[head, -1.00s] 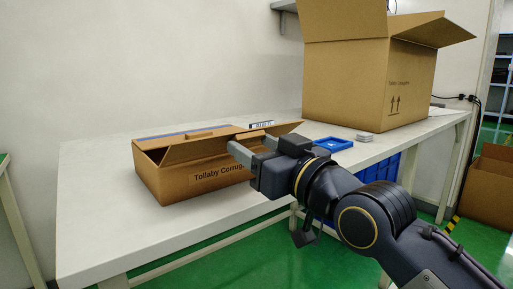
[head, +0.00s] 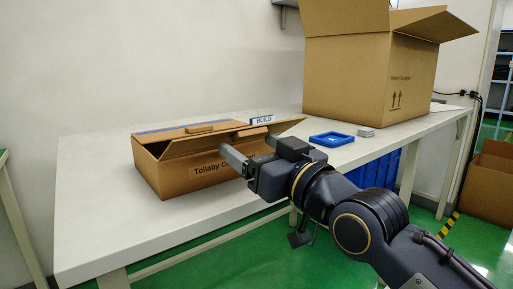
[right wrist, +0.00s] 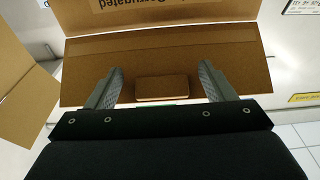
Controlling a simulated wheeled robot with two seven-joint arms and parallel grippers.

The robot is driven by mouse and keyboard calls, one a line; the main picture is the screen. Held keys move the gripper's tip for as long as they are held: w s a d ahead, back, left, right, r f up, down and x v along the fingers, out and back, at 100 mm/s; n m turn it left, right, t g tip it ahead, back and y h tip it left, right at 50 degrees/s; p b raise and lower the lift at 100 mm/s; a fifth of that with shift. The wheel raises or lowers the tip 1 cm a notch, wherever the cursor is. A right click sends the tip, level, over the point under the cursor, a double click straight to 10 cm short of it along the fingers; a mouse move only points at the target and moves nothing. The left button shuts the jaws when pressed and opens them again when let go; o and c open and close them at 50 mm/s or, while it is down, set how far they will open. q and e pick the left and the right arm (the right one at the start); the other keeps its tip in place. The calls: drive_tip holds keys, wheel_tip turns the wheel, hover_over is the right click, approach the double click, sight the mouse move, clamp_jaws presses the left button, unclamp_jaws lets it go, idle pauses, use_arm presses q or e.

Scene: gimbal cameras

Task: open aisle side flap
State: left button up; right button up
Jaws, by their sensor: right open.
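The small brown cardboard box (head: 165,180) lies on the white table with printed lettering on its front wall. Its near long flap (head: 190,146) slants above the front wall, and an end flap (head: 288,126) sticks out at the right. A small brown block (head: 199,128) shows above the flap. My right gripper (head: 249,148) is open at the box's front right part and covers some of the lettering. In the right wrist view its two fingers (right wrist: 160,85) are spread over a brown panel (right wrist: 160,52), with the block (right wrist: 162,88) between them. Contact cannot be told. My left gripper is out of view.
A large open carton (head: 365,70) stands on the table (head: 100,225) at the back right. The table's left part is clear.

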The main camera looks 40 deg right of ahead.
drive_tip(key=s+f+p, duration=0.1)
drive_tip(key=s+p, duration=0.1)
drive_tip(key=s, duration=0.5)
drive_tip(key=shift+s+a+f, duration=0.15)
drive_tip(key=shift+s+a, duration=0.2)
drive_tip(key=shift+a, duration=0.1)
